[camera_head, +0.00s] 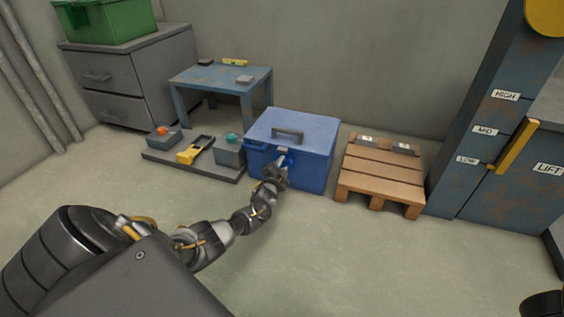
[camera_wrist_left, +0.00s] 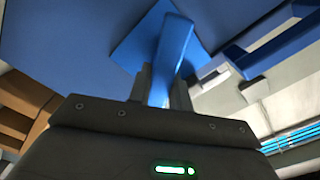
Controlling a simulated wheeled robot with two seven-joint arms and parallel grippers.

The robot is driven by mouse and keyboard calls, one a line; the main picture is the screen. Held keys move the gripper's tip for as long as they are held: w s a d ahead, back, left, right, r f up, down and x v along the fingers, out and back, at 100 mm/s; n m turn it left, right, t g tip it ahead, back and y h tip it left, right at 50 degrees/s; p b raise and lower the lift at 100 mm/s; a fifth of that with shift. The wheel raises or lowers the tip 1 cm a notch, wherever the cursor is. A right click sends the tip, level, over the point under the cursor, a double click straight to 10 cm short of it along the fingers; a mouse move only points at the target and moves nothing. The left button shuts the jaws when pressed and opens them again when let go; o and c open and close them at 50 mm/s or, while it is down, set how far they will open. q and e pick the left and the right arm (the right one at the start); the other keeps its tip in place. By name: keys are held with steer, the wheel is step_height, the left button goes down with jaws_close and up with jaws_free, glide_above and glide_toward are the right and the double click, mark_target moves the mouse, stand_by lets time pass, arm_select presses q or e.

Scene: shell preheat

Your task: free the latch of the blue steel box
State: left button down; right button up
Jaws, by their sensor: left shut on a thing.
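The blue steel box (camera_head: 313,165) stands on the floor in the middle of the head view, lid down, with a grey handle on top. Its latch (camera_head: 284,156) is a blue lever on the front face. My left gripper (camera_head: 277,168) is at the front of the box and shut on the latch. In the left wrist view the blue latch lever (camera_wrist_left: 174,48) rises from between my dark left fingers (camera_wrist_left: 161,88), in front of a blue plate on the box. The fingers partly hide the latch's lower end.
A low grey platform (camera_head: 190,172) with a yellow-black item and small boxes lies left of the box. A wooden pallet (camera_head: 382,175) is close on the right. A blue table (camera_head: 222,78) stands behind. The floor in front is clear.

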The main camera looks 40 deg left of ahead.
arm_select(q)
steer(key=m, duration=0.4)
steer(key=shift+d+f+p, duration=0.15)
steer(key=shift+p, duration=0.25)
steer(key=shift+f+m, duration=0.15)
steer(key=shift+m, duration=1.15)
steer(key=c, duration=1.3)
jaws_free()
